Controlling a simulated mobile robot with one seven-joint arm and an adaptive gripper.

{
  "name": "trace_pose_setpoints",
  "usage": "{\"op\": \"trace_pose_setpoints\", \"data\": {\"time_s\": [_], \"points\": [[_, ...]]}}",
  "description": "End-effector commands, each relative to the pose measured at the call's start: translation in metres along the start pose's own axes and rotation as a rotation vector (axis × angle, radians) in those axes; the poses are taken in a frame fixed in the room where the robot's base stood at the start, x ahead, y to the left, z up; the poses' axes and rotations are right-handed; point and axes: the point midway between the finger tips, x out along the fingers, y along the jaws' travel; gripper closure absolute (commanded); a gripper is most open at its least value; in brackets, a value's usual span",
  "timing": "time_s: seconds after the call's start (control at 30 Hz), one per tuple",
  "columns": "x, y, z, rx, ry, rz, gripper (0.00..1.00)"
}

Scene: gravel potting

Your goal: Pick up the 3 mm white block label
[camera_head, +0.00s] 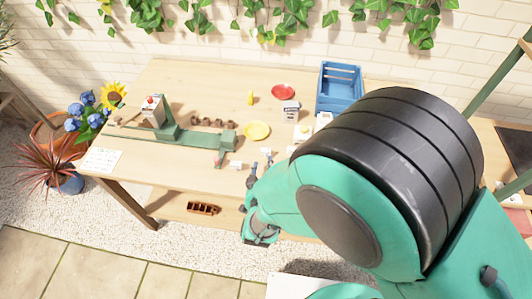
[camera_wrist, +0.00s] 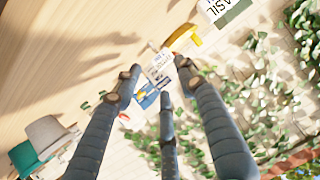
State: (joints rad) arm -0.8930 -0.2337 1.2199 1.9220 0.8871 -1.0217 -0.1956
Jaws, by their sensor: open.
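My gripper (camera_head: 262,162) is over the front edge of the table in the head view, beside small white blocks. One white block (camera_head: 236,164) lies left of it, and another (camera_head: 265,150) shows close to its fingers. Their markings are too small to read, so I cannot tell which is the 3 mm label. In the wrist view the three dark fingers of my gripper (camera_wrist: 160,78) are spread. A white printed thing (camera_wrist: 160,68) shows between the fingertips, with a blue and yellow patch below it. I cannot tell its distance, and nothing appears gripped.
The wooden table (camera_head: 180,85) holds a green rail stand (camera_head: 170,132), a yellow dish (camera_head: 256,131), a red dish (camera_head: 282,91), a white carton (camera_head: 290,111) and a blue crate (camera_head: 340,88). My arm hides the table's right part. The back left of the table is clear.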

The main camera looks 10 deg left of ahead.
Motion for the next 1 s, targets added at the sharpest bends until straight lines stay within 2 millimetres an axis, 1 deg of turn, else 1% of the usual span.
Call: {"op": "trace_pose_setpoints", "data": {"time_s": [0.03, 0.1, 0.23, 0.4, 0.77, 0.87, 1.0], "points": [[0.008, 0.001, 0.001, 0.001, 0.001, 0.002, 0.59], [0.018, 0.001, 0.001, 0.001, 0.001, 0.002, 0.59], [0.03, 0.001, 0.001, 0.001, 0.0, 0.001, 0.59], [0.035, 0.0, -0.001, 0.001, 0.001, 0.0, 0.59], [0.037, 0.0, -0.001, 0.001, 0.001, 0.0, 0.59], [0.043, 0.0, -0.001, 0.001, 0.001, 0.001, 0.59], [0.059, -0.001, -0.002, 0.001, 0.001, 0.0, 0.59]]}}
